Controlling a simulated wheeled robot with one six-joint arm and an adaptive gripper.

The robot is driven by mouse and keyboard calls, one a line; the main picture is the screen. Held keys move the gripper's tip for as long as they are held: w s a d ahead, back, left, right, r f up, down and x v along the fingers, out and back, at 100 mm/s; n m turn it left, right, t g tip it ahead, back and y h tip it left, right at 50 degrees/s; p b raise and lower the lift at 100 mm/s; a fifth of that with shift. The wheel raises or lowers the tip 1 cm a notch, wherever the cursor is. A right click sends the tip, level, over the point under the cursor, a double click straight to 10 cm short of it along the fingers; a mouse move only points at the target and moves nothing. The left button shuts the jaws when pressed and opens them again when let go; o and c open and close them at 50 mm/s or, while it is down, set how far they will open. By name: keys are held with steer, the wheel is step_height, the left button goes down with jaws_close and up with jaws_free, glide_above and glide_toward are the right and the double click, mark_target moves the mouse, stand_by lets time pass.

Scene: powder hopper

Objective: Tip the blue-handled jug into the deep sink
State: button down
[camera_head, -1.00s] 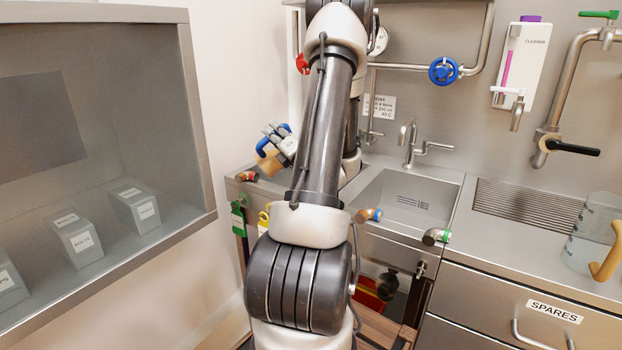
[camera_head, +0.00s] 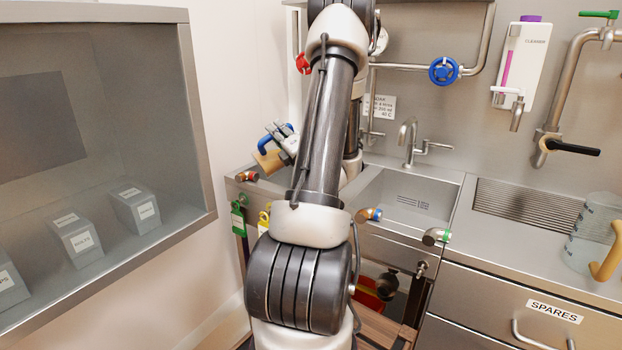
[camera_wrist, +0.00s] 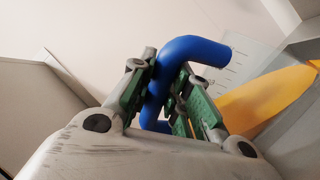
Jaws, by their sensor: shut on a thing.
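The jug's blue handle (camera_head: 264,143) shows left of my arm, above the left end of the counter. A tan patch (camera_head: 268,162) lies just below it; most of the jug is hidden or hard to make out. My gripper (camera_head: 283,137) is beside the handle, partly behind my arm. In the wrist view my gripper (camera_wrist: 165,88) is shut on the blue handle (camera_wrist: 190,48). Behind it, a clear wall with graduation marks (camera_wrist: 222,68) and an orange-yellow surface (camera_wrist: 270,92) show. The sink basin (camera_head: 385,205) is right of my arm, its left part hidden.
A tap (camera_head: 408,140) stands behind the sink. Small coloured-ended fittings (camera_head: 368,214) stick out along the front edge. A clear jug with a tan handle (camera_head: 605,255) stands on the right counter. A grey cabinet (camera_head: 195,110) with labelled boxes is on the left.

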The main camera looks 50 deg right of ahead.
steer(key=shift+s+d+r+m+h, duration=0.1)
steer(key=shift+s+d+m+h, duration=0.25)
steer(key=shift+d+m, duration=0.45)
stand_by(0.4)
steer(key=shift+s+d+r+m+h, duration=0.35)
steer(key=shift+d+m, duration=0.2)
steer(key=shift+m, duration=0.1)
steer(key=shift+s+d+r+m+h, duration=0.2)
steer(key=shift+d+r+m+h, duration=0.15)
steer(key=shift+d+m, duration=0.25)
steer(key=shift+s+d+f+m+h, duration=0.1)
steer(key=shift+s+d+m+h, duration=0.25)
steer(key=shift+m, duration=0.3)
steer(key=shift+d+f+m+h, duration=0.1)
steer(key=shift+d+m, duration=0.3)
steer(key=shift+m, duration=0.2)
